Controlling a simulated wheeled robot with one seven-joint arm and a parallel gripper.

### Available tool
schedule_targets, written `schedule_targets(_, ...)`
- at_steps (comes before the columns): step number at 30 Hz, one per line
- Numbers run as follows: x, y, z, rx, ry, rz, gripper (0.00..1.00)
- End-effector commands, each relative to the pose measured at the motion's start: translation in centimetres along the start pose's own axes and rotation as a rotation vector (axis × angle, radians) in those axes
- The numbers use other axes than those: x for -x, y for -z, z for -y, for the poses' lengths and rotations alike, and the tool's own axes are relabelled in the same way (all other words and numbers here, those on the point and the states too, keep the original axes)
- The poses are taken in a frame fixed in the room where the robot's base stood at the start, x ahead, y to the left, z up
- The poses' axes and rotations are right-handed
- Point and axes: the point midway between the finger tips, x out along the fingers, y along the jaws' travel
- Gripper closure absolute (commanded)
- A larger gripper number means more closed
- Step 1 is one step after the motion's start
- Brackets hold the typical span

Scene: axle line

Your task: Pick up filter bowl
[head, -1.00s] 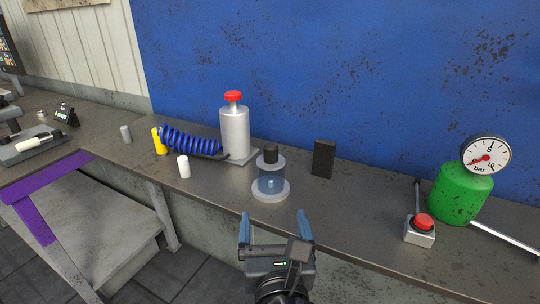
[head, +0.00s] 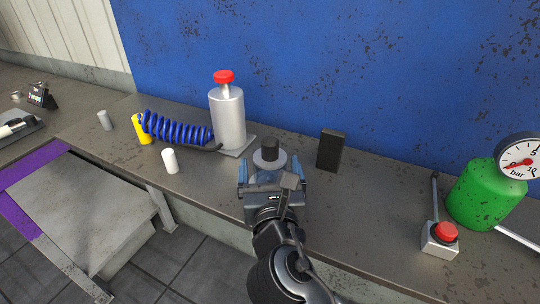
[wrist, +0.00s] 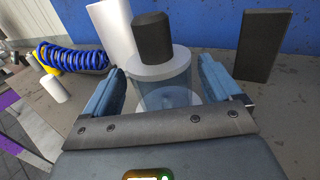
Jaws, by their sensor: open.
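The filter bowl is a clear bluish bowl with a grey collar and a black cap. It stands upright on the bench; in the head view its collar (head: 270,160) shows above my gripper, which hides its lower part. In the wrist view the clear bowl (wrist: 168,98) is between the two blue fingers. My gripper (head: 271,172) is open, with one finger on each side of the bowl. The fingers (wrist: 165,92) appear apart from it, but I cannot tell for certain on the far side.
Behind stands a grey cylinder with a red knob (head: 228,120), joined to a blue coiled hose (head: 178,128). A black block (head: 329,150) is right of the bowl, a white cylinder (head: 170,161) left. Further right are a red button box (head: 440,238) and a green gauge tank (head: 484,195).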

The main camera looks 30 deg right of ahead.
Motion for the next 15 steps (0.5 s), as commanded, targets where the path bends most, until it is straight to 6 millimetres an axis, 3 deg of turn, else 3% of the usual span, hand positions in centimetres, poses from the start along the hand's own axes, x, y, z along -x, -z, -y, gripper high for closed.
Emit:
schedule_targets(6,-2.8,0.0,0.2,0.0,0.003,0.0,0.09)
schedule_targets(15,-3.1,0.1,0.2,0.0,0.001,-0.001,0.1)
